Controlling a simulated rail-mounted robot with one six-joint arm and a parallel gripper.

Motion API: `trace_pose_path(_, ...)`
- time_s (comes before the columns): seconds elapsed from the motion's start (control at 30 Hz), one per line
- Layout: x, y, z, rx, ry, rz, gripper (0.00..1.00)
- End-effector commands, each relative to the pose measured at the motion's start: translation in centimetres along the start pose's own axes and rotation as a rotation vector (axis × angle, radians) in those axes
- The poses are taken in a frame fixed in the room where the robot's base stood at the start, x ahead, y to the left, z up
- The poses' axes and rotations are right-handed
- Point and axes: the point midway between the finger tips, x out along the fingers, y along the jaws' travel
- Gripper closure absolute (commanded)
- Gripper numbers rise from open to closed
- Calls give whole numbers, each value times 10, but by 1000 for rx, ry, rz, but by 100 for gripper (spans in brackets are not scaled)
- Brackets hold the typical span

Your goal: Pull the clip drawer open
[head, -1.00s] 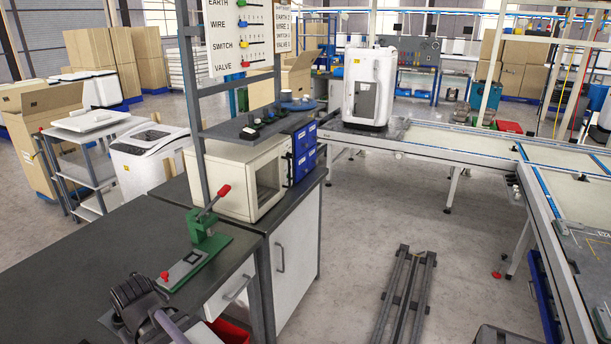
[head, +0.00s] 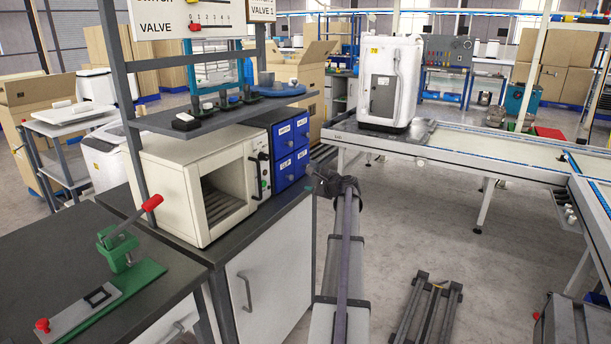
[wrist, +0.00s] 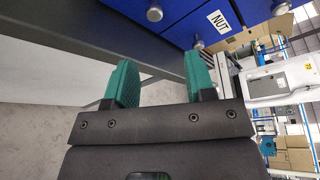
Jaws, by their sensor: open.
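The blue drawer cabinet (head: 278,150) stands on the counter's right end with its drawers shut. The clip drawer (head: 283,174) is at the lower left, beside the nut drawer (head: 304,160). My gripper (head: 318,174) is just to the right of the cabinet in the head view, with its fingers towards the drawer fronts. In the wrist view my gripper (wrist: 161,82) has two green fingers, apart and empty. The NUT label (wrist: 217,19) and several round knobs show beyond the fingertips. The clip label does not show in the wrist view.
A white oven-like box (head: 190,185) stands left of the cabinet, under a shelf (head: 215,115). A green lever press (head: 120,265) is on the counter at front left. A conveyor (head: 470,155) runs at the right.

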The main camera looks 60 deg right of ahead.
Motion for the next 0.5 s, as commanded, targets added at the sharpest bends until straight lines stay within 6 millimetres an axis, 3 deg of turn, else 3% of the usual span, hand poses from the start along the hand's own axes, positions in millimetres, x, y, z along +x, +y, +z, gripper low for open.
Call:
trace_pose_path(0.27, 8, 2, 0, 31, 6, -1, 50)
trace_pose_path(0.5, 57, 3, -1, 26, 4, 2, 50)
